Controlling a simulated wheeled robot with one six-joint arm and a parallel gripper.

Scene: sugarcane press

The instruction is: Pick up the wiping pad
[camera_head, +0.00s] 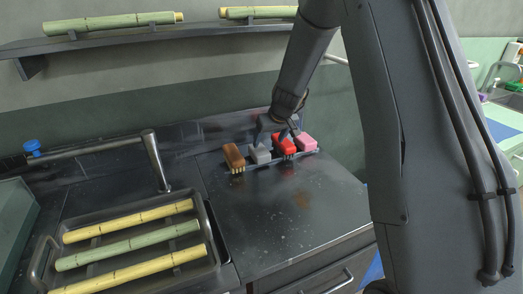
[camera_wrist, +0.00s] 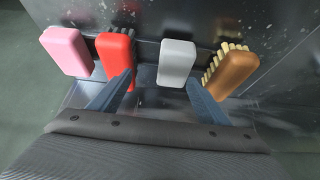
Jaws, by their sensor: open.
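Four cleaning tools stand in a row along the back of the counter. They are a brown brush (camera_head: 234,156), a grey block (camera_head: 260,154), a red brush (camera_head: 283,145) and a pink block (camera_head: 307,142). The grey block is the likely wiping pad, though the pink block is also plain and bristle-free. My gripper (camera_wrist: 160,80) is open and empty above the row. In the wrist view the grey block (camera_wrist: 177,62) lies ahead between the two fingers. The left finger overlaps the red brush (camera_wrist: 114,54) in the picture; the right finger is near the brown brush (camera_wrist: 233,73). Contact cannot be told.
A metal tray (camera_head: 210,241) with yellow and green cane pieces (camera_head: 128,246) sits at the front left. A metal handle (camera_head: 156,160) stands beside it. A shelf (camera_head: 130,37) with cane runs above. The dark counter (camera_head: 285,205) in front of the tools is clear.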

